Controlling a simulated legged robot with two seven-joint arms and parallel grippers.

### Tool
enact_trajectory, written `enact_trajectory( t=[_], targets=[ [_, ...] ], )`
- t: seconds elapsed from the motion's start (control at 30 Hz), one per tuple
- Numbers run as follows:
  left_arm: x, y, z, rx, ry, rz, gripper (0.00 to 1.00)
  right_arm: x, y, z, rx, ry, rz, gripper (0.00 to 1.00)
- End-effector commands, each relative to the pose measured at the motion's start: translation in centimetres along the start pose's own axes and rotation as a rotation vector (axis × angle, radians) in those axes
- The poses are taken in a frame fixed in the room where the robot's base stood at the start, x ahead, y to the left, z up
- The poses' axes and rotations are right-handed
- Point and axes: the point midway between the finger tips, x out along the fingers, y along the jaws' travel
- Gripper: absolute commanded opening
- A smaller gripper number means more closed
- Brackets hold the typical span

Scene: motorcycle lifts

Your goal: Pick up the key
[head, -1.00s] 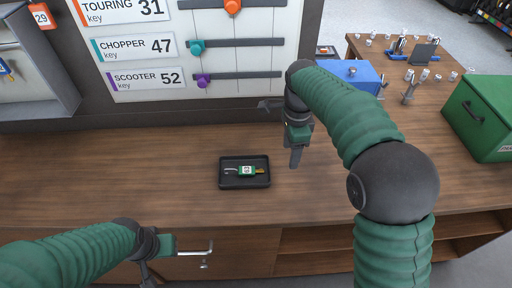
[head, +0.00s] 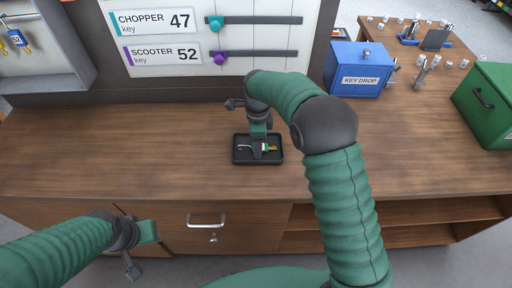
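The key (head: 271,148) with its green and white tag lies in a small black tray (head: 258,162) on the wooden bench. My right gripper (head: 258,150) is above the tray, pointing down, and covers part of the key. Its fingers are seen edge-on, so I cannot tell how far apart they are or whether they touch the key. My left gripper (head: 140,254) is at the lower left, in front of the bench drawer and away from the key. Its two fingers are apart and nothing shows between them.
A blue key drop box (head: 357,74) and a green case (head: 487,105) stand to the right. A board with sliders (head: 258,20) rises behind the bench. A drawer handle (head: 206,221) is on the front. The bench left of the tray is clear.

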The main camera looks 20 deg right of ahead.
Motion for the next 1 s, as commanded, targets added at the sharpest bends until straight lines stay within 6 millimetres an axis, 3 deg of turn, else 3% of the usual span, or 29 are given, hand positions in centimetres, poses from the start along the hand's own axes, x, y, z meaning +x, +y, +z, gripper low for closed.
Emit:
enact_trajectory(
  t=[0.1,0.3,0.73,1.0],
  targets=[
    [-0.09,0.02,-0.01,0.0,0.0,0.0,0.36,1.4,-0.12,-0.35,0.003,-0.001,0.003,0.58],
    [-0.04,0.04,-0.01,0.001,0.0,0.0,0.36,1.5,-0.09,-0.31,0.002,-0.001,0.001,0.58],
    [-0.05,0.02,-0.01,0.001,0.0,0.0,0.36,1.43,-0.03,-0.08,0.001,0.001,0.001,0.01],
    [-0.04,0.02,-0.01,0.001,0.0,0.0,0.36,1.36,-0.06,-0.22,0.002,-0.001,0.001,0.0]
  ],
)
